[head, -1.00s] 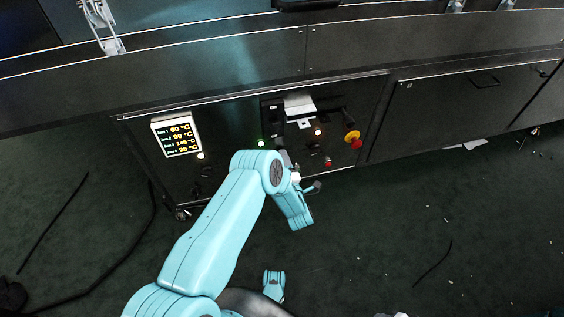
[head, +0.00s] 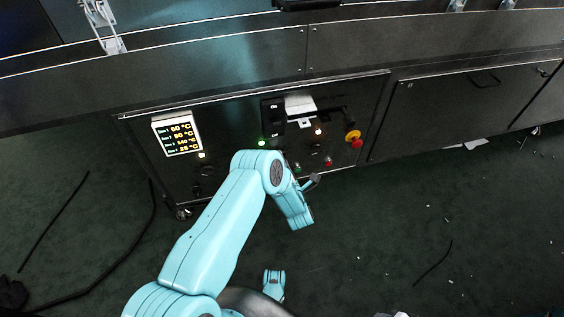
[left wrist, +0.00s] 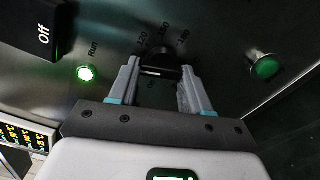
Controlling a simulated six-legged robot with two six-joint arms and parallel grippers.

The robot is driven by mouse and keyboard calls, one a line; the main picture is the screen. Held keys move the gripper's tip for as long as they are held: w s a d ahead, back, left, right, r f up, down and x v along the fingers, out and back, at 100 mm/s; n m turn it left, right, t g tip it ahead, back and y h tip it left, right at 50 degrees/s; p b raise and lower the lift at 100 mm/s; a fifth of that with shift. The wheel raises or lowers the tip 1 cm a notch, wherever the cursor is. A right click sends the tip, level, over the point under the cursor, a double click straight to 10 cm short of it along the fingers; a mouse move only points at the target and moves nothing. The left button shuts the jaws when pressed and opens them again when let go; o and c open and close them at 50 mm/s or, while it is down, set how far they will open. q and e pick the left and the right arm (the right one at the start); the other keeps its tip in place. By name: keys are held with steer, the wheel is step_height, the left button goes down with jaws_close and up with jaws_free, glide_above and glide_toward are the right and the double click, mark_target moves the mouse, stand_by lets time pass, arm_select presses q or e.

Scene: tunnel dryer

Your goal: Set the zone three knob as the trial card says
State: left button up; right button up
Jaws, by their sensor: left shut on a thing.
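In the left wrist view a black knob (left wrist: 158,62) sits on the dark panel, with dial numbers such as 120 around it. My left gripper (left wrist: 160,72) has one finger on each side of the knob and is shut on it. In the head view my left arm hides the knob and most of the gripper. The lit display (head: 176,134) shows several zone lines; the third appears to read 140 °C. A white paper (head: 299,105) is at the panel's top; its text is unreadable, and I cannot tell if it is the trial card.
A black On/Off switch (head: 272,121) and a green Run light (left wrist: 86,73) are left of the knob. A green button (left wrist: 266,66) is to its right. A red button (head: 328,161) and a red-and-yellow knob (head: 353,137) are further right. Dark floor lies in front.

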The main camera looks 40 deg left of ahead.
arm_select(q)
steer(key=shift+d+f, duration=0.1)
steer(key=shift+d, duration=0.05)
steer(key=o, duration=1.1)
steer(key=shift+c, duration=0.2)
steer(key=shift+s, duration=0.1)
steer(key=p+v, duration=0.5)
steer(key=v, duration=1.1)
steer(key=shift+p, duration=0.4)
arm_select(e)
step_height(320, 180, up, 6)
steer(key=s+a+g, duration=0.1)
steer(key=s, duration=0.1)
steer(key=shift+s+f, duration=0.15)
steer(key=shift+f, duration=0.1)
arm_select(q)
steer(key=shift+s, duration=0.1)
